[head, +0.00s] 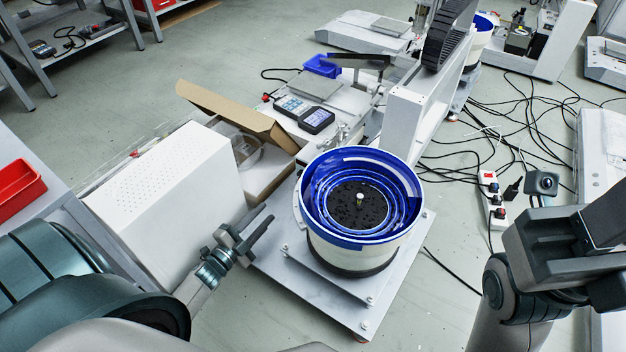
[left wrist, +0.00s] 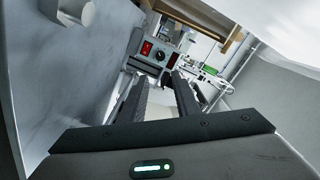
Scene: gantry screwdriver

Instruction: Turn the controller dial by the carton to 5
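The controller (left wrist: 158,58) shows in the left wrist view as a small grey box with a red switch on its left, a dark dial (left wrist: 160,57) in the middle and a red display on its right. The dial's number is too small to read. I cannot make this controller out in the head view.
A blue bowl feeder (head: 318,178) on a plate stands right of my left gripper. A white perforated box (head: 165,190) stands close on its left. A power strip (head: 492,205) and several cables lie on the floor at right.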

